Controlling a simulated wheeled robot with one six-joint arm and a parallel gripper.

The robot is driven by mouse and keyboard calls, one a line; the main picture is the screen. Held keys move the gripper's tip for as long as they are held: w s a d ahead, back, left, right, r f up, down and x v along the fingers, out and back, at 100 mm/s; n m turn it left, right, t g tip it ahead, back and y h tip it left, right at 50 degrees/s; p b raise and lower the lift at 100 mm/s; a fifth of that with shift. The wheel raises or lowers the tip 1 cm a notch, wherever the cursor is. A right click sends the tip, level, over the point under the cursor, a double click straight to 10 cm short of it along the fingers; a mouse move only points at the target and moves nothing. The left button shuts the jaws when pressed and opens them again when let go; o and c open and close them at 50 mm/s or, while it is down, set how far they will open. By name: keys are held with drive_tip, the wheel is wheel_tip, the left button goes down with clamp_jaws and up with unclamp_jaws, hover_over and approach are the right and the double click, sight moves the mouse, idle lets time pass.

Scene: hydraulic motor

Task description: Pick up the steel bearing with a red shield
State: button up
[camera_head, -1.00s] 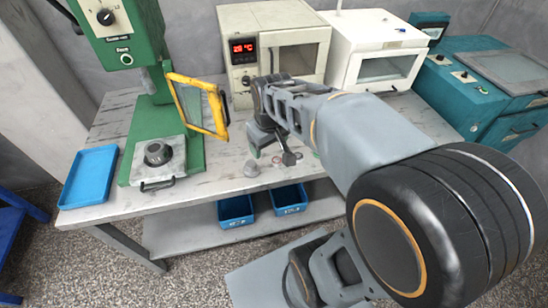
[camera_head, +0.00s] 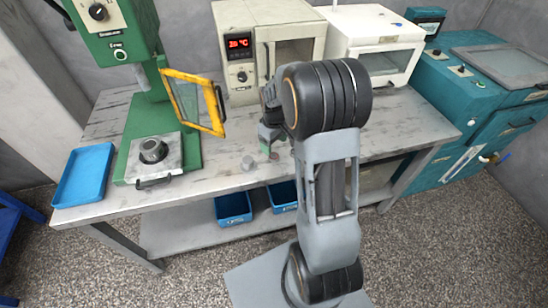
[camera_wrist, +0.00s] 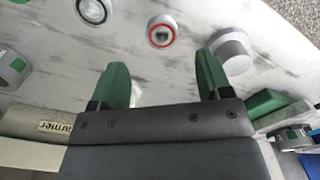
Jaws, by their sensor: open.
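My gripper (camera_wrist: 163,80) has two green fingertips spread apart with nothing held. In the head view my gripper (camera_head: 268,140) is over the table in front of the oven, partly hidden by my arm. The bearing is too small there to make out surely.
A grey cylindrical part (camera_wrist: 231,52) stands close to the right fingertip.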

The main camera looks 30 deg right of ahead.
sight(274, 156)
drive_tip(key=shift+s+a+f, duration=0.1)
drive_tip(key=shift+f, duration=2.85)
drive_tip(key=c, duration=1)
drive_tip(key=shift+r, duration=0.15)
drive_tip(key=shift+c, duration=0.2)
